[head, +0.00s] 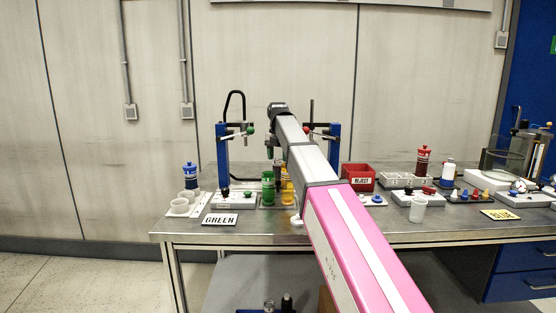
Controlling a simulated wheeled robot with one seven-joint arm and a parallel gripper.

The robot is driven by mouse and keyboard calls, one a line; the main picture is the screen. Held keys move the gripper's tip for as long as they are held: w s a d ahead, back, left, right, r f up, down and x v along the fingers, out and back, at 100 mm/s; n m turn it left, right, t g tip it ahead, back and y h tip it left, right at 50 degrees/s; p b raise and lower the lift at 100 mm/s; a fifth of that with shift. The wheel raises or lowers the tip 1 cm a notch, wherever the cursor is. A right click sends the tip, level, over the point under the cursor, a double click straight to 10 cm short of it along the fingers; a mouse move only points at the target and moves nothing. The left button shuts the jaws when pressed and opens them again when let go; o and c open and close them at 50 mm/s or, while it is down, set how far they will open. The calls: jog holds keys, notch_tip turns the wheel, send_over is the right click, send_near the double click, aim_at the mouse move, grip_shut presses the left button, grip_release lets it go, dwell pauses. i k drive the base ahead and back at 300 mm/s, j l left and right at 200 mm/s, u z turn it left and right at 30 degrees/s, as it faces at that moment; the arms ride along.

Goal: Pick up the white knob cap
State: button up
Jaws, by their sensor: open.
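My pink and grey arm reaches from the lower right over the bench. My gripper (277,158) hangs behind the arm, small and dark, above the middle-left of the bench; it is open, and its fingertips are hard to make out. A small white piece (297,219) stands at the bench's front edge, partly against the arm; it may be the white knob cap, but I cannot tell. It lies nearer the front than the gripper.
Green (268,188) and yellow containers stand below the gripper, between two blue posts (222,155). A red reject bin (358,177), a white cup (418,209) and several coloured knobs are at right.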

aim_at(297, 221)
jog(key=k+j, duration=0.25)
jog(key=j, duration=0.15)
jog(key=k+j, duration=0.55)
jog(key=j, duration=0.25)
jog(key=k+j, duration=0.25)
jog(key=j, duration=0.15)
